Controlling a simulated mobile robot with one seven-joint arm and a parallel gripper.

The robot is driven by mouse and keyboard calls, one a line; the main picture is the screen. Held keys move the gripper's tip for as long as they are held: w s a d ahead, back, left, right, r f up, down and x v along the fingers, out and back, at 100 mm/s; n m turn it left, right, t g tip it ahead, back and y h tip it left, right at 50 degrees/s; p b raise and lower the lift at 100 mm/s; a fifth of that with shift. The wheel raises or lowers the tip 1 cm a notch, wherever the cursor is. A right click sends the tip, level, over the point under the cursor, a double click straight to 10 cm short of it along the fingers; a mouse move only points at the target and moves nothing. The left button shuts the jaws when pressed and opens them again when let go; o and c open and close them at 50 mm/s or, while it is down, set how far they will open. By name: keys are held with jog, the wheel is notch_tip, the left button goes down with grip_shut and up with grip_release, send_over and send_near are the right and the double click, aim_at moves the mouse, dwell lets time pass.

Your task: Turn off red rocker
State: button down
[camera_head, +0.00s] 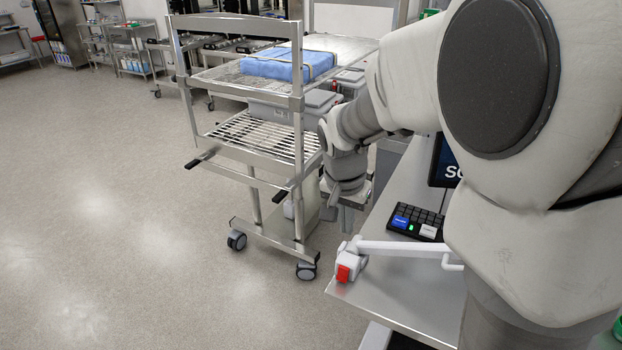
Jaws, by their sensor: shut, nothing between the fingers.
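The red rocker (343,274) is a small red switch on the end of a white housing (359,264) at the left corner of the metal table (395,294). A white bar runs right from the housing. Whether the rocker is on or off cannot be told at this size. My gripper (346,222) hangs from my wrist, pointing down, above and behind the housing in the picture. It is shut and empty, and appears apart from the rocker. Its fingertips are small and hard to make out against the cart and table edge.
A steel cart (244,168) with a blue wrapped bundle (287,66) stands just behind and left of the gripper. A black keypad (424,223) and a dark screen (441,165) are on the table. The floor at left is clear. My arm hides the right side.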

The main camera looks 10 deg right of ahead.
aim_at(344, 268)
jog(key=shift+w+a+f, duration=0.1)
jog(key=shift+w, duration=0.35)
jog(key=shift+s, duration=0.1)
jog(key=x, duration=0.8)
jog(key=s+x, duration=0.1)
jog(key=x, duration=0.3)
jog(key=shift+a+f, duration=0.2)
jog(key=shift+f, duration=0.8)
jog(key=shift+a+f, duration=0.1)
